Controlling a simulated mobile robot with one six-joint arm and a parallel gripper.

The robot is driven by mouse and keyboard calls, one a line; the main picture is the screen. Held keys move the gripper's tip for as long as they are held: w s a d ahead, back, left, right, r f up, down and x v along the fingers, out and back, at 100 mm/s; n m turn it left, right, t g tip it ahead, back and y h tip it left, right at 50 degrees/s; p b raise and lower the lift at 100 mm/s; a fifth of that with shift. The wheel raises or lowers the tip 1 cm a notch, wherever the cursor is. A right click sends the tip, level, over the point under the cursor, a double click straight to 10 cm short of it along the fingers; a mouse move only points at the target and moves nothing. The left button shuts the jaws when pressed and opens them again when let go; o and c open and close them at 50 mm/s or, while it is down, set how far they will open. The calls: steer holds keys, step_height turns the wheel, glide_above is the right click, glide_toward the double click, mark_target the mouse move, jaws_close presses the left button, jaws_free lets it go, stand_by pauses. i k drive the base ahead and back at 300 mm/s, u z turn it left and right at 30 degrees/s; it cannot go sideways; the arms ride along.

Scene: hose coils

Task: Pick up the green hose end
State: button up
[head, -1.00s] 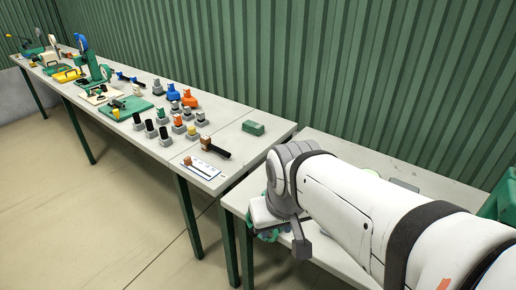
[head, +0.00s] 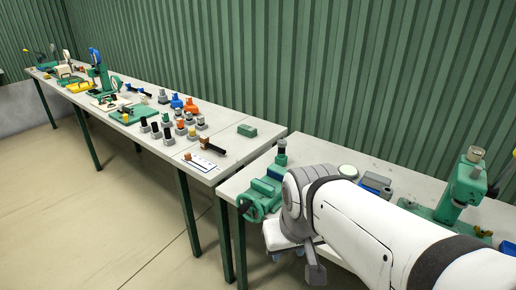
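I see no green hose end and no hose coil that I can make out in the head view. My gripper (head: 287,240) is over the front edge of the near table, at the end of my white arm. My own wrist covers most of it, and its fingertips do not show clearly. I cannot tell whether it is open or shut, or whether it holds anything.
A long table (head: 205,172) with several small parts runs left along the green corrugated wall (head: 330,70). Left floor is clear.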

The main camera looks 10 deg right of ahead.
mark_target(282, 159)
steer(key=z, duration=0.05)
steer(key=i, duration=0.9)
steer(key=u, duration=0.05)
